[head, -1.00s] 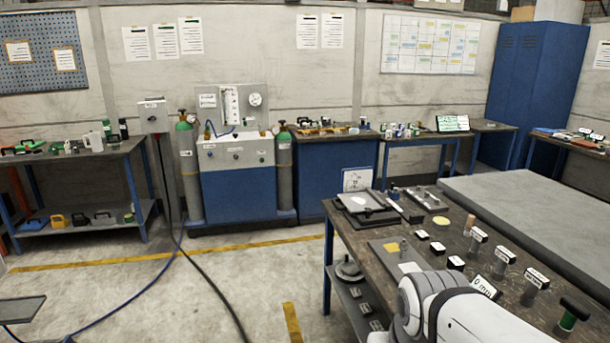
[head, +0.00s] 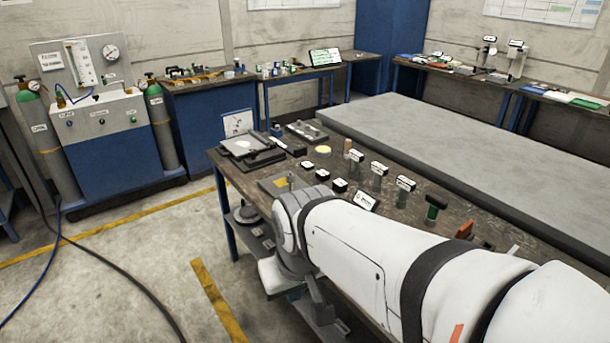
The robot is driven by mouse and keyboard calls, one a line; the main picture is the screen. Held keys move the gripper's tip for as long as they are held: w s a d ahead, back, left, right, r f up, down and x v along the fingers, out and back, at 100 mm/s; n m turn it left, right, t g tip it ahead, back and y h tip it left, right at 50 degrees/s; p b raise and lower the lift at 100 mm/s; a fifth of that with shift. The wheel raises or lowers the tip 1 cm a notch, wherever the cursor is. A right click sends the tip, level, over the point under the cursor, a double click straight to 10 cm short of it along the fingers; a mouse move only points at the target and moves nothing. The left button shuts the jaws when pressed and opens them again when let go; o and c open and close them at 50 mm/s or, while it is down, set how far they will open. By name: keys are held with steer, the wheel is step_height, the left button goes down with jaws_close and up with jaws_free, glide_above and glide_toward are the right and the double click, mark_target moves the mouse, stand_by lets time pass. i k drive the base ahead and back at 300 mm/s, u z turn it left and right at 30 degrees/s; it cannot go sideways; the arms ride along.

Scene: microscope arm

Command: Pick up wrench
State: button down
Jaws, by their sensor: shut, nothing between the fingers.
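I cannot make out a wrench in the head view; the items on the far benches are too small to tell apart. My white arm reaches in from the lower right, in front of the near workbench (head: 234,181). Its bent joint hides part of the bench's front edge and lower shelf. I cannot make out my gripper's fingers anywhere in the view.
Gas cylinders and a blue cabinet (head: 110,150) stand at left. Floor at lower left is clear except hoses.

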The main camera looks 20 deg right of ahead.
mark_target(380, 170)
steer(key=z, duration=1.05)
